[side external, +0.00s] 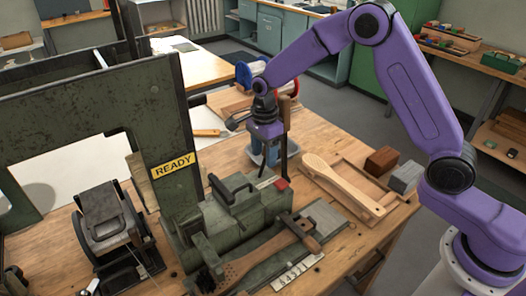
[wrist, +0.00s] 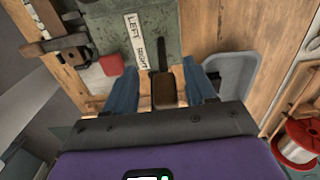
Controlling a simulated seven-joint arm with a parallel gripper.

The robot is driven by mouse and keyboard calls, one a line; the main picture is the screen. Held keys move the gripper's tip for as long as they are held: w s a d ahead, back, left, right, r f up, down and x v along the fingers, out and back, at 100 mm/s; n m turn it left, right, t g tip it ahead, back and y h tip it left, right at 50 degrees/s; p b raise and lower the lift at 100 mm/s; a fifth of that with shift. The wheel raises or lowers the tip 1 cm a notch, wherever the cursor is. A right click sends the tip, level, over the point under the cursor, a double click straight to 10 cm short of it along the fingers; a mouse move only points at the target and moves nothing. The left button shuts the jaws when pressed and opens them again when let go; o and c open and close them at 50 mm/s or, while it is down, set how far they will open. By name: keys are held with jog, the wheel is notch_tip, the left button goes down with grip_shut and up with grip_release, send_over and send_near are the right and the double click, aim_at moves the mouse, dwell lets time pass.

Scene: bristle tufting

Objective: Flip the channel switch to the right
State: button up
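The channel switch (wrist: 163,92) shows in the wrist view as a thin dark stem with a brown-black handle, beside the RIGHT end of the white LEFT/RIGHT label (wrist: 140,40). The label is on the green machine (wrist: 185,25). My gripper (wrist: 161,70) is open, with one blue finger on each side of the handle and visible gaps between. In the side view my gripper (side external: 270,160) points down at the back end of the green machine (side external: 235,215). The switch is not clear there, and I cannot tell which way it leans.
A red block (wrist: 112,64) sits near the label, close to one finger. A grey bin (wrist: 250,62) stands near the other finger. In the side view, a wooden brush (side external: 335,175) lies to the right, and a tall green frame with a READY sign (side external: 172,165) rises to the left.

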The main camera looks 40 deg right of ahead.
jog(key=shift+w+d, duration=0.1)
jog(key=shift+d, duration=0.9)
jog(key=shift+w+r, duration=0.15)
jog(key=shift+r, duration=4.7)
jog(key=shift+a+r, duration=0.15)
jog(key=shift+r, duration=0.1)
jog(key=shift+a, duration=0.15)
